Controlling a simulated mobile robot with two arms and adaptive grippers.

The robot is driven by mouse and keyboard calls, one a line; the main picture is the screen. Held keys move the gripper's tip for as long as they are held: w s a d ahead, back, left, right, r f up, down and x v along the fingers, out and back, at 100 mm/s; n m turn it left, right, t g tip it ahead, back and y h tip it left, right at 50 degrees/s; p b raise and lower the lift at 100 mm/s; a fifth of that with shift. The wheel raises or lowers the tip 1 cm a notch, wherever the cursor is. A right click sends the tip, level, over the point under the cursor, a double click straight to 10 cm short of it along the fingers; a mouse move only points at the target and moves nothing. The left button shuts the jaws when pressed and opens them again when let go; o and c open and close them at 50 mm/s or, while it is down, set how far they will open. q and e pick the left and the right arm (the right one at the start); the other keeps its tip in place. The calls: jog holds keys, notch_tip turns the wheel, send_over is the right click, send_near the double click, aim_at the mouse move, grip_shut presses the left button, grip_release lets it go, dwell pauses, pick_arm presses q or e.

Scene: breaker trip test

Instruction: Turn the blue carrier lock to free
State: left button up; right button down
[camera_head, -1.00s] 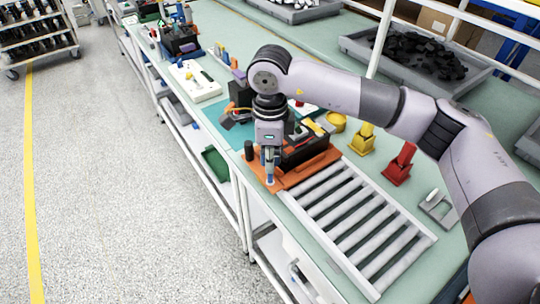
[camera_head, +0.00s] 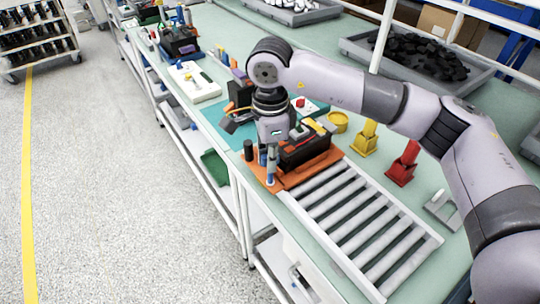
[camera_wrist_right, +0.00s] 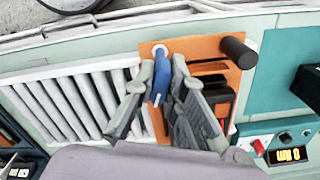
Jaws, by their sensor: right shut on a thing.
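The blue carrier lock (camera_wrist_right: 161,82) is a narrow blue handle on the front corner of the orange carrier (camera_wrist_right: 204,48). The carrier also shows in the head view (camera_head: 300,174), at the end of the roller track. My right gripper (camera_head: 270,168) points down over that corner. In the right wrist view its two fingers (camera_wrist_right: 163,70) stand on either side of the blue handle and are shut on it. In the head view the fingers and wrist hide most of the lock. My left gripper is not in view.
A dark breaker (camera_head: 303,150) sits on the carrier, with a black post (camera_head: 249,150) at its front left. The grey roller track (camera_head: 360,222) lies to the right. Yellow (camera_head: 366,138) and red (camera_head: 402,164) stands are behind it.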

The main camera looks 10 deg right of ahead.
jog(key=shift+f+n+b, duration=0.15)
jog(key=shift+n+b, duration=0.3)
jog(key=shift+n, duration=0.65)
jog(key=shift+n+b, duration=0.6)
jog(key=shift+b, duration=0.25)
jog(key=c, duration=1.6)
grip_release()
jog(key=shift+o, duration=0.2)
jog(key=shift+r, duration=0.2)
